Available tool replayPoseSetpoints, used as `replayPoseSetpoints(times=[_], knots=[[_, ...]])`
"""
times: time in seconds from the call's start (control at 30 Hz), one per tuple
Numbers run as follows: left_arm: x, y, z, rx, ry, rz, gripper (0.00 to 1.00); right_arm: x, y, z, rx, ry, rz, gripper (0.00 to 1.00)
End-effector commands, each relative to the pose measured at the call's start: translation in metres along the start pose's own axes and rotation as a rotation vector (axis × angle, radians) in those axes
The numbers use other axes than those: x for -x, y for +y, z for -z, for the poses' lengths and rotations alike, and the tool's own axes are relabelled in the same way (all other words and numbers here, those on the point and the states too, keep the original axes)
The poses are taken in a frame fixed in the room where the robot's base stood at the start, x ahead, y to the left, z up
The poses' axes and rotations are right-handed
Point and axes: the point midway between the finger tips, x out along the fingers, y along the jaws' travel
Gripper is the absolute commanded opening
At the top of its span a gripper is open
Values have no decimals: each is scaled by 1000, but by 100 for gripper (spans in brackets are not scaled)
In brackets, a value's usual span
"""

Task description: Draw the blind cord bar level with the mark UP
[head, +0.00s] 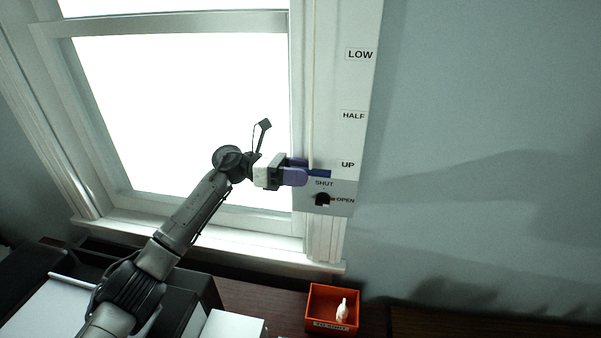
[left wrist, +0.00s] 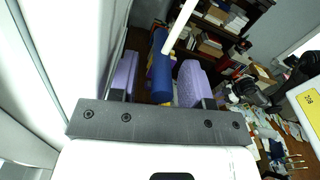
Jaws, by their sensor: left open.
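The dark blue cord bar (head: 319,173) hangs at the lower end of a pale cord (head: 311,100) on the white board beside the window. In the picture it lies left of and slightly below the mark UP (head: 347,163). The marks HALF (head: 353,116) and LOW (head: 360,55) are higher up. My left gripper (head: 300,171) is at the bar, its purple fingers open. My right gripper is not in view.
Just below the bar, a black knob (head: 322,199) sits between the labels SHUT and OPEN. The bright window (head: 180,100) and its frame stand to the left. An orange bin (head: 332,312) with a white bottle is below. The wall to the right is clear.

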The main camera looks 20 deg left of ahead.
Motion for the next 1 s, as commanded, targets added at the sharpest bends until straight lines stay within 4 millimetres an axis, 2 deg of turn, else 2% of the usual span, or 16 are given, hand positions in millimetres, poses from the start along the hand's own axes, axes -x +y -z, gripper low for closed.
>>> replayPoseSetpoints(times=[0.17, 0.4, 0.6, 0.8, 1.0], knots=[[24, 1, 1, 0, -1, -4, 44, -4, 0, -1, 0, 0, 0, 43], [73, 1, 1, 0, 0, -4, 44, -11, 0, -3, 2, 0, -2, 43], [107, 1, 1, 0, -1, -3, 44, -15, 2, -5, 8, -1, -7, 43], [127, 1, 1, 1, 0, -3, 44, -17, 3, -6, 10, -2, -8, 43], [135, 0, 0, 0, 1, -1, 44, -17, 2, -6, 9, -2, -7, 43]])
